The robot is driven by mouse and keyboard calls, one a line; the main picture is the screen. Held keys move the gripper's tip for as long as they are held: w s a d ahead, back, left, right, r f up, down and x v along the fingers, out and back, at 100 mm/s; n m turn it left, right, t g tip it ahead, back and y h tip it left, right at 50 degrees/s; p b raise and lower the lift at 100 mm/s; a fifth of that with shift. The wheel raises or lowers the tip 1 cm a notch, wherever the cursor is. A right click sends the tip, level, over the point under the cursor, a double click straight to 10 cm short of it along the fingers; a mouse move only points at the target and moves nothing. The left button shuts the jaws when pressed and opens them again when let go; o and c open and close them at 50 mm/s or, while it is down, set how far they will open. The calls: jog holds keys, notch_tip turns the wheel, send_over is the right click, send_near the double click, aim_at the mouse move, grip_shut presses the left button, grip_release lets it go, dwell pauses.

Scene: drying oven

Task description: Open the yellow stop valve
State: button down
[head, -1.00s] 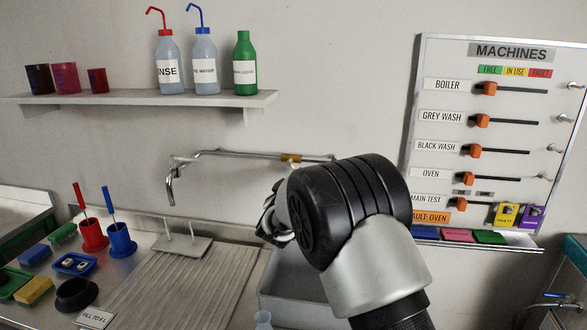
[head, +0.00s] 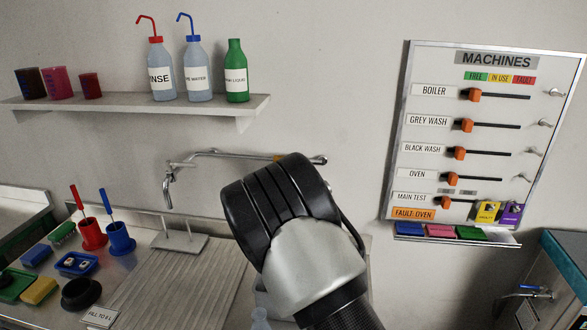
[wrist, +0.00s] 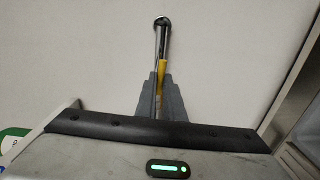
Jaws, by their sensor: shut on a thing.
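The yellow stop valve's handle (wrist: 161,75) shows in the wrist view between the two grey fingers of my gripper (wrist: 160,92), which are shut on it. A chrome pipe end (wrist: 161,35) stands just beyond it. In the head view only a small yellow part of the valve (head: 278,158) shows on the wall pipe, just above my black arm joint. My gripper and the rest of the handle are hidden behind my arm there.
The chrome wall pipe ends in a tap spout (head: 167,190) at the left. A shelf (head: 190,105) with bottles and cups is above. The MACHINES board (head: 480,140) hangs right. A ribbed drainer (head: 185,275) and coloured items lie below left.

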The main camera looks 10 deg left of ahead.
jog(key=shift+r+n, duration=0.2)
jog(key=shift+n, duration=0.2)
jog(key=c, duration=1.9)
grip_release()
jog(key=shift+o, duration=0.2)
jog(key=s+d, duration=0.1)
jog(key=s, duration=1.6)
jog(key=shift+s+b, duration=0.2)
jog(key=shift+b, duration=0.2)
